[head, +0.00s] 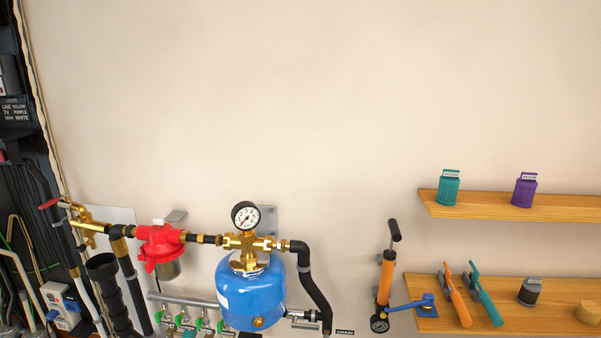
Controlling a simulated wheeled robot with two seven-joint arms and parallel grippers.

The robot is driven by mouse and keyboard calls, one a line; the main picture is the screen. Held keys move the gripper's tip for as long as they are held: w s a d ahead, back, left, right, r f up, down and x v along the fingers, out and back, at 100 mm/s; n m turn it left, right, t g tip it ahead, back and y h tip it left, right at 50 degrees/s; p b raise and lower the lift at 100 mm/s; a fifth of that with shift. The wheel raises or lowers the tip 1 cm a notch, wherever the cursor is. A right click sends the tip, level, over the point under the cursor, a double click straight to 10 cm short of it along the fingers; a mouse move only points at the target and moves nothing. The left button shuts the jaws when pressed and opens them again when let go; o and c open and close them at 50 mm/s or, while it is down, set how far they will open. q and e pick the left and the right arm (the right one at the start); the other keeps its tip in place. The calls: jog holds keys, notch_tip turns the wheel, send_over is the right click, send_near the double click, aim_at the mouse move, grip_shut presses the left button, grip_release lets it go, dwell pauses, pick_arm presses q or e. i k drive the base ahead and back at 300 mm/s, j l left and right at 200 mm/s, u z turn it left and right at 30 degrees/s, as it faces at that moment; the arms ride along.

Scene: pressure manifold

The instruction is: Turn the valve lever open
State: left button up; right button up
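A red lever handle (50,202) sits at the left on the pipework, beside a brass valve body (88,222). Several small green-marked valves (185,325) line a metal manifold pipe (185,299) at the bottom. A metal valve fitting (303,315) is at the lower right of the blue tank (250,290), near a label that reads DRAIN. I cannot tell which lever the task means. A round pressure gauge (246,215) stands on the brass fitting above the tank. Neither of my grippers is in view.
A red regulator (160,248) joins the pipe left of the tank. An orange pump (386,278) stands right of it. Two wooden shelves (570,211) at the right hold canisters and pliers-like tools (457,295). Dark cabling fills the left edge. The upper wall is bare.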

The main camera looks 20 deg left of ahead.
aim_at(48, 204)
jog(key=u, duration=0.85)
jog(key=i+j+u, duration=0.2)
jog(key=u, duration=0.15)
jog(key=i+j+u, duration=0.25)
jog(key=u, duration=0.15)
jog(key=i+j+u, duration=0.2)
jog(key=u, duration=0.15)
jog(key=i, duration=0.05)
